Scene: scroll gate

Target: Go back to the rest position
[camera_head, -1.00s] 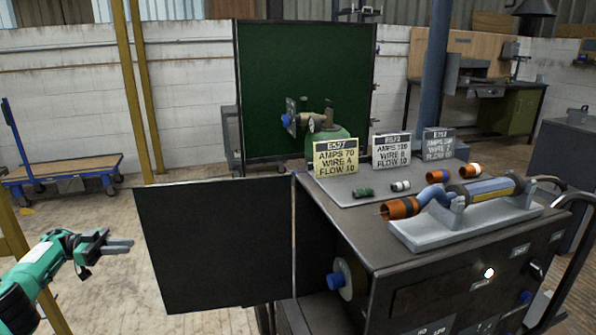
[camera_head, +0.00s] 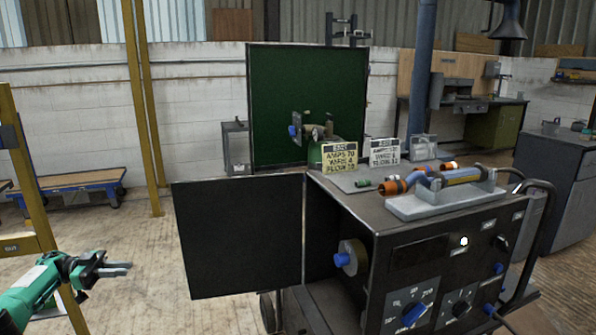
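My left gripper (camera_head: 117,270) is at the lower left, in front of the bare floor. Its grey fingers point right and look close together, and I cannot make out a gap between them. I see nothing held in it. It is apart from the cart and its open black door panel. The green and black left arm (camera_head: 38,285) comes in from the left edge. My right gripper is not in view.
A welding cart (camera_head: 345,200) stands at centre right, with a torch (camera_head: 455,177) in a grey holder and sign cards on top. Its black door panel (camera_head: 240,235) stands open to the left. A yellow frame (camera_head: 35,190) stands at the left. Floor between is free.

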